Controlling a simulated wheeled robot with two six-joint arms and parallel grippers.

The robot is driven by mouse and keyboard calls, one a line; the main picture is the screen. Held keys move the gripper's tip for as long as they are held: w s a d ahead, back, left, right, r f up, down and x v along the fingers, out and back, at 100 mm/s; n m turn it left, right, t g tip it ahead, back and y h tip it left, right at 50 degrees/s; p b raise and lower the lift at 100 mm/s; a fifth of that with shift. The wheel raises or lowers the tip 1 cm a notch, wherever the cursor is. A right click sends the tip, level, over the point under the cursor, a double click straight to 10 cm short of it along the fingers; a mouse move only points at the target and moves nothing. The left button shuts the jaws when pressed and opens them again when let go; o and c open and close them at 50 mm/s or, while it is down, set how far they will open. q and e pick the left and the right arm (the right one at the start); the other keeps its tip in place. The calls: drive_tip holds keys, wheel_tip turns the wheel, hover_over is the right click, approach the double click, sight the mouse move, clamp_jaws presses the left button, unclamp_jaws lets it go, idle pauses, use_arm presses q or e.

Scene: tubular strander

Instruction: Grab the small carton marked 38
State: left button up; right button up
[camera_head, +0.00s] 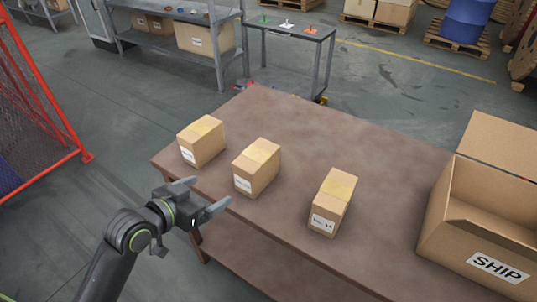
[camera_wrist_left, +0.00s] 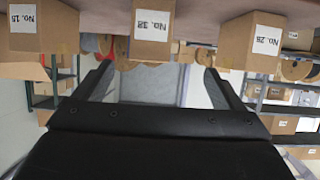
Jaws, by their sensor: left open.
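Three small brown cartons stand in a row on the brown table. The middle carton (camera_head: 257,168) seems to be marked No. 38 on its white label; it shows upside down at the top centre of the left wrist view (camera_wrist_left: 138,32). The left carton (camera_head: 201,142) appears on the right of the wrist view (camera_wrist_left: 251,41), its label reading about No. 25. The right carton (camera_head: 334,203) appears on the wrist view's left (camera_wrist_left: 44,28), label about No. 15. My left gripper (camera_head: 207,192) is open and empty, at the table's near edge, short of the middle carton and apart from it. My right gripper is out of view.
A large open box marked SHIP (camera_head: 484,232) stands at the table's right end. The table (camera_head: 290,125) is clear between and behind the cartons. A red mesh fence (camera_head: 40,110) stands at the left. A shelf and small stand (camera_head: 290,28) are behind.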

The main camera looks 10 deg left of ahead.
sight(240, 173)
use_arm(q)
drive_tip(key=x, duration=0.4)
drive_tip(key=r+x, duration=0.1)
drive_tip(key=x, duration=0.2)
drive_tip(key=d+x, duration=0.1)
drive_tip(key=x, duration=0.3)
drive_tip(key=shift+w+d, duration=0.2)
drive_tip(key=shift+w, duration=0.15)
drive_tip(key=x, duration=0.2)
drive_tip(key=p+x, duration=0.1)
drive_tip(key=x, duration=0.1)
drive_tip(key=shift+d+r, duration=0.2)
drive_tip(key=shift+d, duration=0.1)
drive_tip(key=shift+w+d+f, duration=0.15)
drive_tip(key=shift+w+f, duration=0.15)
drive_tip(key=shift+w, duration=0.25)
drive_tip(key=shift+r, duration=0.1)
drive_tip(key=c, duration=1.4)
